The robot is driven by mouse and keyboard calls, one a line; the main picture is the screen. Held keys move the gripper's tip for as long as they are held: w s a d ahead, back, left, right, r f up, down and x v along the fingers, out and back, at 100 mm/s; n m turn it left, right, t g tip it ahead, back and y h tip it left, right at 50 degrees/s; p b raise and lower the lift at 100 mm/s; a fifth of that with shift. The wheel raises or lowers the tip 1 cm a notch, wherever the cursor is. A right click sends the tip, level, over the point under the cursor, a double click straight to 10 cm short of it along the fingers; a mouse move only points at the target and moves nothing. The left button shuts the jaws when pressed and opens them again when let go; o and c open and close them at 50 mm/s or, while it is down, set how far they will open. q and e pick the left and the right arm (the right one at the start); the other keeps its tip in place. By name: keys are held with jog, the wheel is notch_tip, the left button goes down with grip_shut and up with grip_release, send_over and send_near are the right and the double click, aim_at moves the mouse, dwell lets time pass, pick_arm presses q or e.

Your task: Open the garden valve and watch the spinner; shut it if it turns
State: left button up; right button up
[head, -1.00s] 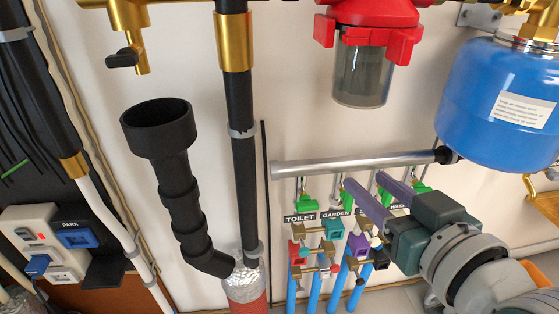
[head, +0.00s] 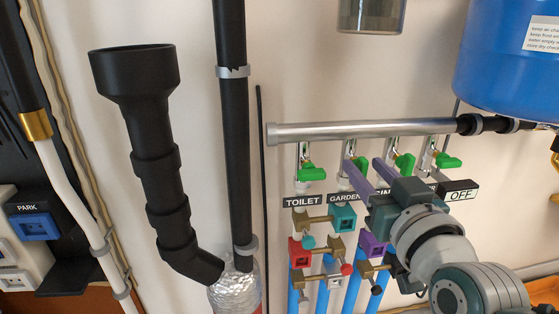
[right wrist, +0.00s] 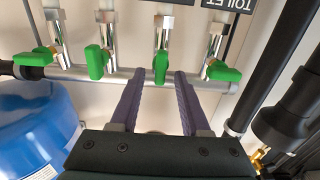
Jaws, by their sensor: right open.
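The garden valve (head: 361,162) is the second green-handled valve from the left on the grey manifold pipe (head: 340,131), above the GARDEN label (head: 344,197). My right gripper (head: 366,170) is open, with its purple fingers pointing at this valve. In the right wrist view, where the picture is turned over, the green garden handle (right wrist: 160,66) lies between and just beyond the fingertips (right wrist: 159,74). I cannot tell whether they touch it. Coloured blocks, such as a teal one (head: 343,217) and a red one (head: 300,252), sit below; I cannot make out a spinner. My left gripper is out of view.
The toilet valve (head: 309,174) is close on the left, and another green valve (head: 404,163) is close on the right. An OFF plate (head: 459,192) is at the right. A blue tank (head: 505,60) and a black drain pipe (head: 160,175) flank the manifold.

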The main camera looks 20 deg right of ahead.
jog(key=shift+x, duration=1.05)
jog(key=shift+c, duration=0.2)
grip_shut()
